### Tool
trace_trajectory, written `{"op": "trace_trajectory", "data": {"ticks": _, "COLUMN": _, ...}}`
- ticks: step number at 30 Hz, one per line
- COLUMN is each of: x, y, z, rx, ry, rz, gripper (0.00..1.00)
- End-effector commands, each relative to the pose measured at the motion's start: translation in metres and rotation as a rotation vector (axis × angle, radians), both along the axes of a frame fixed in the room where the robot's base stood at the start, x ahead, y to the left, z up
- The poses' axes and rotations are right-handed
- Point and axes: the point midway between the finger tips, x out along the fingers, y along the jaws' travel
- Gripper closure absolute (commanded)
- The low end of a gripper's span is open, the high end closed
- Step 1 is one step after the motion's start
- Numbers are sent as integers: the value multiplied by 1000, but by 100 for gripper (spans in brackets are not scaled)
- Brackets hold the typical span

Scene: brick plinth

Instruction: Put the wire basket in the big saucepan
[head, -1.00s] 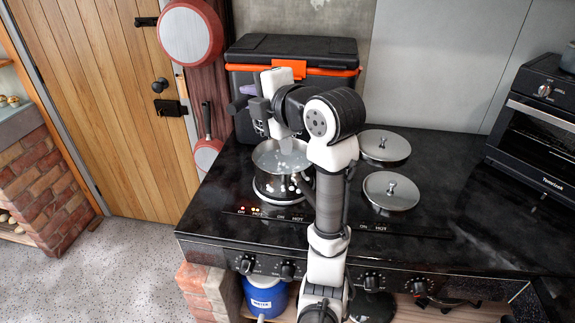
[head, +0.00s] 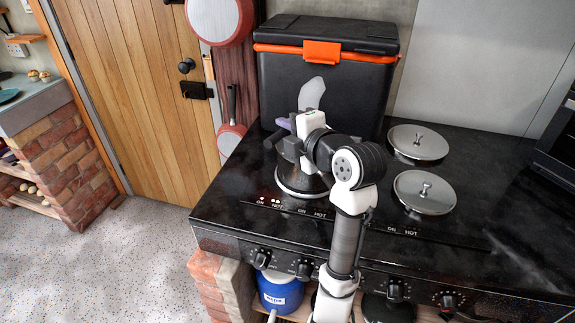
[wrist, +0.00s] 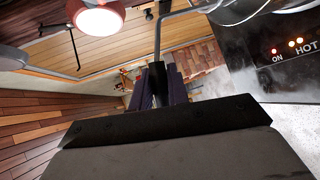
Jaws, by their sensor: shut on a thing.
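My gripper (head: 279,128) is over the left side of the big saucepan, its jaws pointing left. In the wrist view its purple fingers (wrist: 163,85) are shut on the dark handle of the wire basket (wrist: 240,10). A thin bent rod runs from the handle to the mesh at the top edge. In the head view a pale, see-through shape above the gripper appears to be the basket (head: 311,92); its lower part is hidden. The big saucepan (head: 297,184) is shiny steel and stands on the front left hob. My arm hides its opening, so I cannot tell whether the basket is inside.
Two steel lids (head: 425,192) (head: 418,143) lie on the stove (head: 480,225) to the right. A black cooler (head: 335,85) with an orange latch stands close behind. Red pans (head: 220,18) (head: 231,138) hang at the left. Red hob lights are lit.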

Motion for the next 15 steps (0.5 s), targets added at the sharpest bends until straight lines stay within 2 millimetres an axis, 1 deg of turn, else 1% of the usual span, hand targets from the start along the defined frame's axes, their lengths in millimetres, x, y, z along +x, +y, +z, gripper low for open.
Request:
{"op": "trace_trajectory", "data": {"ticks": 1, "x": 0, "y": 0, "z": -13, "rx": 0, "ry": -4, "rz": 0, "gripper": 100}}
{"op": "trace_trajectory", "data": {"ticks": 3, "x": 0, "y": 0, "z": -20, "rx": 0, "ry": -4, "rz": -1, "gripper": 100}}
{"op": "trace_trajectory", "data": {"ticks": 8, "x": 0, "y": 0, "z": -26, "rx": 0, "ry": -5, "rz": -1, "gripper": 100}}
{"op": "trace_trajectory", "data": {"ticks": 11, "x": 0, "y": 0, "z": -39, "rx": 0, "ry": -3, "rz": -1, "gripper": 100}}
{"op": "trace_trajectory", "data": {"ticks": 15, "x": 0, "y": 0, "z": -62, "rx": 0, "ry": -3, "rz": -1, "gripper": 100}}
